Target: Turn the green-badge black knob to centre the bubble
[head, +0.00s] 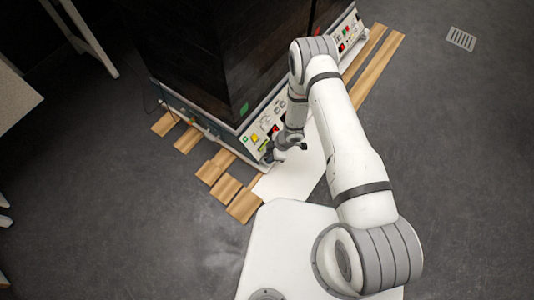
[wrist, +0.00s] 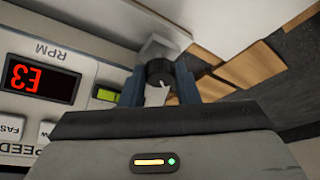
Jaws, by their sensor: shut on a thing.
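The black knob (wrist: 155,68) sits between the two blue-grey fingers of my gripper (wrist: 158,82) in the wrist view. The fingers are shut on its sides, and a pale patch shows on its near face. A small yellow-green window (wrist: 106,95), which looks like the level vial, lies just left of the left finger. I cannot make out a bubble in it. In the head view my gripper (head: 268,153) is down at the near lower corner of the shaker, and it hides the knob. No green badge on the knob can be made out.
The shaker's front panel (head: 256,133) has lit buttons; a red display (wrist: 38,83) marked RPM shows in the wrist view. Wooden slats (head: 226,189) and a white sheet (head: 290,180) lie on the floor below. A green tag (head: 244,109) is on the dark cabinet.

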